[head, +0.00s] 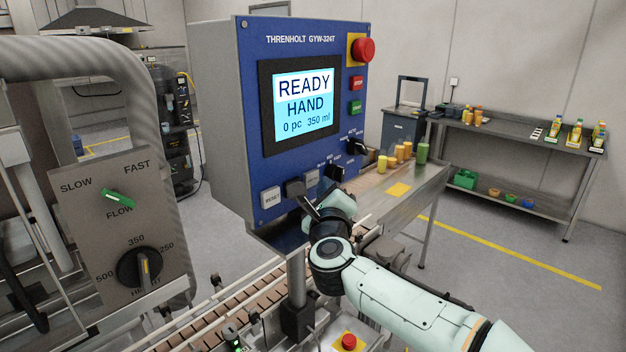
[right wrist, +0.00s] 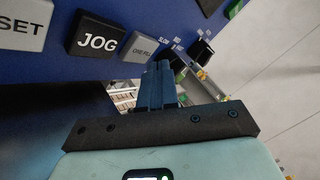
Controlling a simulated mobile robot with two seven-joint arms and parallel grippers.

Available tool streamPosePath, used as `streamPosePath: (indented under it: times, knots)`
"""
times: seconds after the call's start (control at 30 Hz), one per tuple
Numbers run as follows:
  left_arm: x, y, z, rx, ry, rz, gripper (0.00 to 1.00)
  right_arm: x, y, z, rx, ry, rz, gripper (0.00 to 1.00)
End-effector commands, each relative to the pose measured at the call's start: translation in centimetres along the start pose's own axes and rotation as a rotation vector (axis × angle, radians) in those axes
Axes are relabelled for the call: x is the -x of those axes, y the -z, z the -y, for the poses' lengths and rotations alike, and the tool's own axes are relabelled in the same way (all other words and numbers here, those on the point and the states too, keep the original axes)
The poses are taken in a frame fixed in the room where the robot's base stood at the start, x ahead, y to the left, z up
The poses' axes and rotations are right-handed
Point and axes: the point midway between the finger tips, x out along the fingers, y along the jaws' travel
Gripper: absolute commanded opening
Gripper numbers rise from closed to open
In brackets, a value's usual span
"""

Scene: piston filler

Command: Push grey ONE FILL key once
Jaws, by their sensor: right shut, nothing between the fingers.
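The grey ONE FILL key (head: 312,177) is on the lower part of the blue control panel (head: 254,150), right of the black JOG key (head: 295,187). In the right wrist view the ONE FILL key (right wrist: 140,48) is just ahead and slightly left of my fingertips. My right gripper (head: 308,204) is shut and empty, in front of the panel's lower edge. Its dark fingers (right wrist: 159,68) appear just below the key; I cannot see contact. The display (head: 304,103) reads READY, HAND, 0 pc, 350 ml. My left gripper is not in view.
The white RESET key (head: 271,197) is left of JOG; black selector knobs (head: 334,172) are right of ONE FILL. A red emergency button (head: 364,50) is at the panel's top right. A conveyor (head: 225,306) runs below. A FLOW/volume plate (head: 125,225) stands left.

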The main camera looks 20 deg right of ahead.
Motion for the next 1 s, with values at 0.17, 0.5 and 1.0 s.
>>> streamPosePath:
  times: [0.17, 0.5, 1.0]
  knots:
    - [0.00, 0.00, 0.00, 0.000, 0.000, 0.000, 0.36, 0.00, 0.00, 0.00, 0.000, 0.000, 0.000, 0.00]
    - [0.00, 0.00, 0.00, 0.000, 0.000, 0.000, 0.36, 0.00, 0.00, 0.00, 0.000, 0.000, 0.000, 0.00]
    - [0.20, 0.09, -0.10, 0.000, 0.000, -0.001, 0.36, -0.60, -0.48, -0.44, 0.000, 0.000, 0.001, 0.00]
